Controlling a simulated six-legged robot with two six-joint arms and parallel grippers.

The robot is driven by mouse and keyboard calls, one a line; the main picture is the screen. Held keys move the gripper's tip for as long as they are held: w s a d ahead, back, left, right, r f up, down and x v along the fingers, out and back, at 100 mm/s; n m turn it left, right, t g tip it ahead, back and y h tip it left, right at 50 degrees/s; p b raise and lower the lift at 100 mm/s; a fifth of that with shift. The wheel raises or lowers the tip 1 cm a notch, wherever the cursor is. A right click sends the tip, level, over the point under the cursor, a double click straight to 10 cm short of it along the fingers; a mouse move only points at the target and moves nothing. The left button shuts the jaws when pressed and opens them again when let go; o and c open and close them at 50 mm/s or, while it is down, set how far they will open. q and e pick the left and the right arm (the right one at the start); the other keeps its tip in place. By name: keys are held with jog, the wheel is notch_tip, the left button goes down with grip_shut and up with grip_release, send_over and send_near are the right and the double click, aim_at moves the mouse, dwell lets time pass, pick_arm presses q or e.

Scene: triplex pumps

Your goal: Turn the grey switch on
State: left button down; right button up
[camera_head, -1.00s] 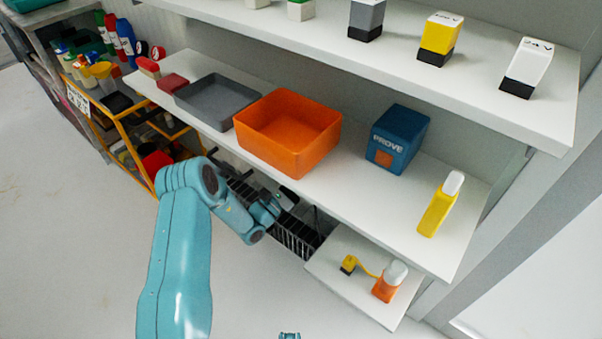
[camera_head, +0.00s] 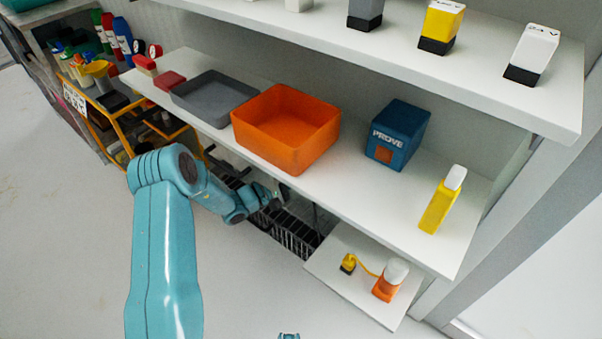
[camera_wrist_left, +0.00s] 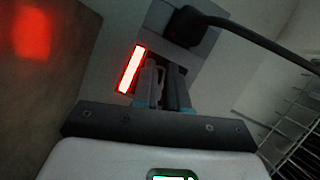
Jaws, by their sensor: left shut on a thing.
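In the left wrist view, a grey block that looks like the switch (camera_wrist_left: 160,45) is ahead of my left gripper (camera_wrist_left: 165,75). A bright red lit bar (camera_wrist_left: 131,69) glows on its left side. The gripper's fingers are shut on a narrow part at the block; the exact contact is dark and partly hidden. In the head view my left gripper (camera_head: 277,203) reaches under the edge of the middle shelf, and the switch is hidden there.
A black plug with a cable (camera_wrist_left: 187,25) sits close above the fingers. A wire rack (camera_wrist_left: 298,135) is at the right. The middle shelf (camera_head: 340,190) overhangs my arm and carries an orange bin (camera_head: 262,150), a grey tray (camera_head: 190,110) and a blue box (camera_head: 398,135).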

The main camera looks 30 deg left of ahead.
pick_arm(q)
jog(key=shift+f+m+g+b, duration=0.15)
jog(key=shift+m+g+b, duration=0.4)
jog(key=shift+m, duration=0.95)
jog(key=c, duration=1.2)
grip_release()
jog(key=shift+o, duration=0.2)
jog(key=shift+s, duration=0.1)
jog(key=p+v, duration=0.3)
jog(key=v, duration=1.3)
jog(key=shift+r, duration=0.2)
jog(key=shift+s, duration=0.1)
